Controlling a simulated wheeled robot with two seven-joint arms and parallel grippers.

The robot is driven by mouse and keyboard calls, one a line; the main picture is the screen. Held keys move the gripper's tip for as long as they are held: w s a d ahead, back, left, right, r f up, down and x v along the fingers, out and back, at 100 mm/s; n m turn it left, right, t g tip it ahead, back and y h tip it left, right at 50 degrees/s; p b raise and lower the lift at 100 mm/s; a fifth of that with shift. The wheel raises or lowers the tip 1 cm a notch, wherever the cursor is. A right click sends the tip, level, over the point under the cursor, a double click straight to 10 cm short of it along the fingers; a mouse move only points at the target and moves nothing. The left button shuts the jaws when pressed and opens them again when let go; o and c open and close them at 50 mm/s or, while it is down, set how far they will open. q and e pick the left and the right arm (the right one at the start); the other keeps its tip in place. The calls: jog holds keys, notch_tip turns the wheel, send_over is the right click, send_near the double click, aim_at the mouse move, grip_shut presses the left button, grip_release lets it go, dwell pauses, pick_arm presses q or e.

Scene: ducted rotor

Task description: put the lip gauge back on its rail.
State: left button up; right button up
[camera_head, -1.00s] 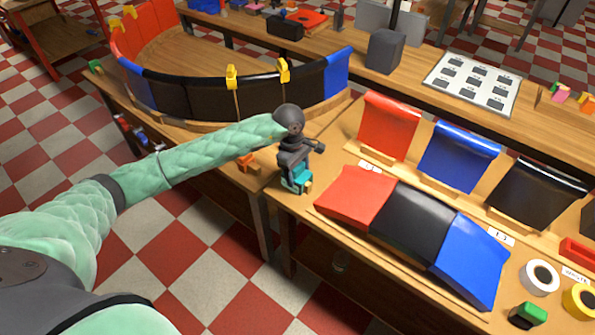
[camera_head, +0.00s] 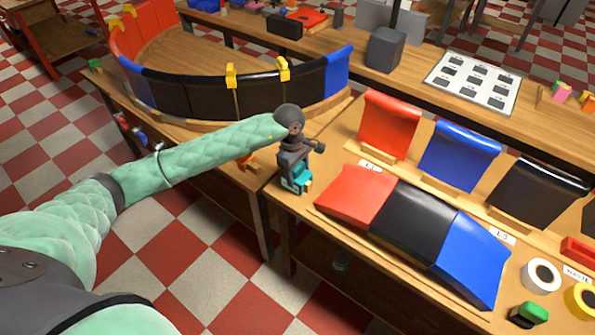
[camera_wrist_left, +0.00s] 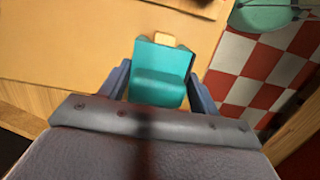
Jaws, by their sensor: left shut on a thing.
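A teal piece with a small tan block at its end, which looks like the lip gauge (camera_head: 297,182), is at the near left corner of the right-hand bench. My left gripper (camera_head: 297,175) is shut on it from above. In the left wrist view the teal piece (camera_wrist_left: 160,72) sits between the two dark fingers (camera_wrist_left: 158,85), above or on the wooden top; I cannot tell if it touches. Small red and blue tools hang at the front edge of the left bench, perhaps on the rail (camera_head: 140,135); it is too small to tell. My right gripper is not in view.
Red, black and blue curved panels (camera_head: 410,222) lie just right of the gripper, with more panels (camera_head: 390,125) standing behind. A curved ring wall with yellow clamps (camera_head: 231,77) stands on the left bench. Tape rolls (camera_head: 540,277) lie at the right. Checkered floor is open in front.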

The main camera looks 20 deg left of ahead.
pick_arm(q)
jog(key=shift+f+b, duration=0.25)
jog(key=shift+b, duration=0.1)
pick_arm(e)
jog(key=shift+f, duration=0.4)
pick_arm(q)
jog(key=o, duration=1.1)
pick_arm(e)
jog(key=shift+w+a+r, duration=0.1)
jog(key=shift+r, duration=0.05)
pick_arm(q)
jog(key=shift+r, duration=0.15)
jog(key=r, duration=0.2)
jog(key=r+b, duration=0.1)
jog(key=r, duration=0.1)
jog(key=a+r+b, duration=0.1)
jog(key=r, duration=0.1)
jog(key=shift+w+r, duration=0.15)
jog(key=shift+w, duration=0.05)
jog(key=shift+r+b, duration=0.3)
jog(key=shift+r, duration=0.25)
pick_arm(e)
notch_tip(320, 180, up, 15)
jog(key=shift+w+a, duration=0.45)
